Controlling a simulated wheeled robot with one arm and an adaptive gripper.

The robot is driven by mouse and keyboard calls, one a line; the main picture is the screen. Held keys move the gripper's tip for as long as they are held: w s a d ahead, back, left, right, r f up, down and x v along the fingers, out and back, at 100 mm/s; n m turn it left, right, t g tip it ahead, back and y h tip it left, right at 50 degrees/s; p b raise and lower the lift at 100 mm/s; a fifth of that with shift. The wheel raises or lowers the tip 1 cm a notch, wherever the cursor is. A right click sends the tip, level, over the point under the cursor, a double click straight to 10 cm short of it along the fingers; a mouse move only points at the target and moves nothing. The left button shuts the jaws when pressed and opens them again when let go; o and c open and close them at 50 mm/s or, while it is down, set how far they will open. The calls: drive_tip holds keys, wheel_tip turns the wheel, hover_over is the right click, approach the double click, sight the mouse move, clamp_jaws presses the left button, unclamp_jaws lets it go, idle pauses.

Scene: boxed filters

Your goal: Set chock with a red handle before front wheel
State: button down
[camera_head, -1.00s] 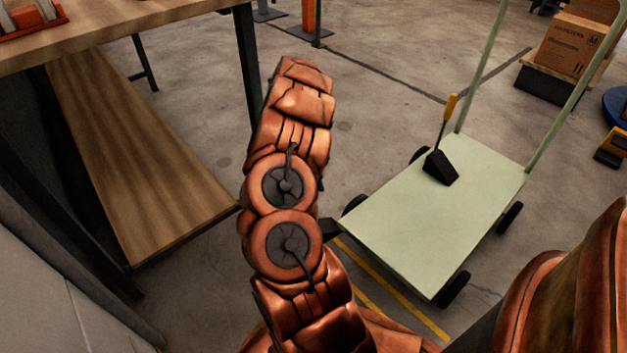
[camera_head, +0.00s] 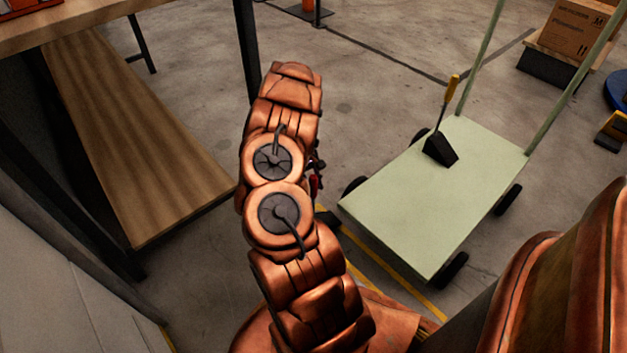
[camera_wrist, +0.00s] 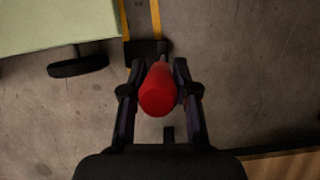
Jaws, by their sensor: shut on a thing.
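My gripper (camera_wrist: 160,78) is shut on the red handle (camera_wrist: 158,92) of a chock, seen end-on in the wrist view. The chock's black wedge (camera_wrist: 147,52) shows beyond the fingers, over yellow floor lines; I cannot tell whether it touches the floor. In the head view my arm hides most of the gripper, but a bit of red handle (camera_head: 316,183) and the dark wedge (camera_head: 327,218) show at its right. The pale green cart (camera_head: 400,225) stands to the right. Its left wheel (camera_head: 355,184) is close to the wedge; a cart wheel (camera_wrist: 78,67) is left of the wedge in the wrist view, apart from it.
A second chock with a yellow handle (camera_head: 449,90) sits on the cart deck. A wooden workbench with a low shelf (camera_head: 140,160) is at left. A cardboard box (camera_head: 577,40) stands at the back right. The floor behind the cart is open.

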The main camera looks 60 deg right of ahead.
drive_tip(key=shift+s+d+f, duration=0.1)
drive_tip(key=shift+f, duration=0.55)
drive_tip(key=s+d+b, duration=0.1)
drive_tip(key=d, duration=0.5)
drive_tip(key=shift+s, duration=0.3)
drive_tip(key=shift+d, duration=0.15)
drive_tip(key=c, duration=0.8)
unclamp_jaws()
drive_tip(key=v, duration=1.2)
